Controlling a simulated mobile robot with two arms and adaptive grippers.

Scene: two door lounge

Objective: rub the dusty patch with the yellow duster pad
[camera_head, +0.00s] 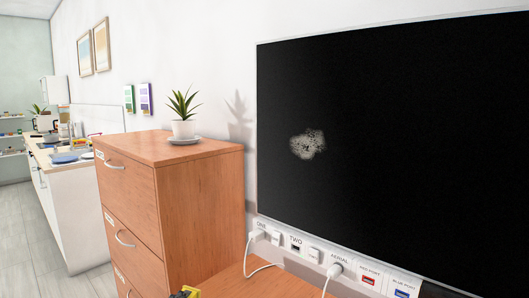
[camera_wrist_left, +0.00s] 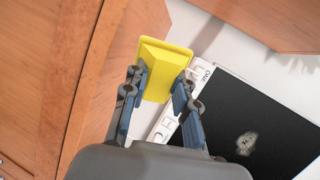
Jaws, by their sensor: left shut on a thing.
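The dusty patch (camera_head: 308,145) is a pale, speckled smudge on the left part of a large black screen (camera_head: 420,150). It also shows in the left wrist view (camera_wrist_left: 247,143), at the lower right. My left gripper (camera_wrist_left: 160,84) is shut on the yellow duster pad (camera_wrist_left: 164,58), with a finger on each side of its grip. The pad is apart from the screen. In the head view only a small yellow bit of the pad (camera_head: 191,291) shows at the bottom edge. My right gripper is in neither view.
A wooden drawer cabinet (camera_head: 199,190) stands left of the screen, with a potted plant (camera_head: 183,129) on top. A white socket strip (camera_head: 312,255) with plugged-in cables runs below the screen. A wooden surface (camera_head: 235,282) lies under it. The screen's front is clear.

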